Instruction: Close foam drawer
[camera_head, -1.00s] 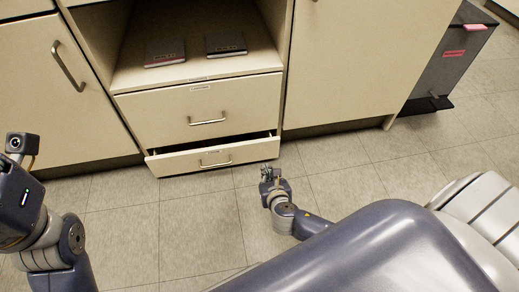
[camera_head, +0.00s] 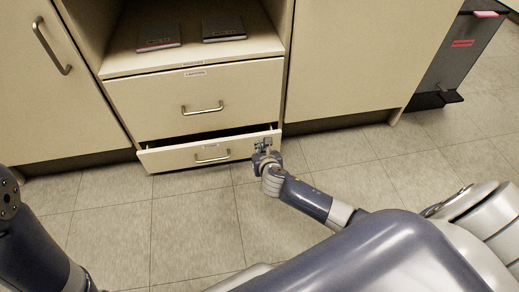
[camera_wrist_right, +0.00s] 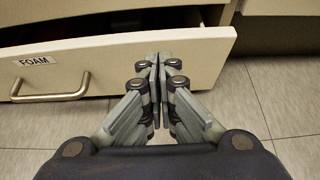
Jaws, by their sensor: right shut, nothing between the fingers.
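The foam drawer (camera_head: 178,158) is the bottom drawer of the cabinet and stands partly open. A dark gap shows above its front in the head view. In the right wrist view its cream front (camera_wrist_right: 110,62) carries a "FOAM" label (camera_wrist_right: 33,62) and a metal bar handle (camera_wrist_right: 50,88). My right gripper (camera_head: 265,144) is shut and empty at the right end of the drawer front. In the right wrist view the closed fingertips (camera_wrist_right: 158,60) overlap the front, right of the handle; I cannot tell whether they touch it. My left gripper is out of view; only part of my left arm shows.
A closed drawer (camera_head: 200,98) with a handle sits above. Two dark books (camera_head: 190,33) lie on the open shelf. Closed cabinet doors (camera_head: 350,60) flank the drawers. A dark grey bin (camera_head: 452,55) stands at the right. The tiled floor (camera_head: 200,215) in front is clear.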

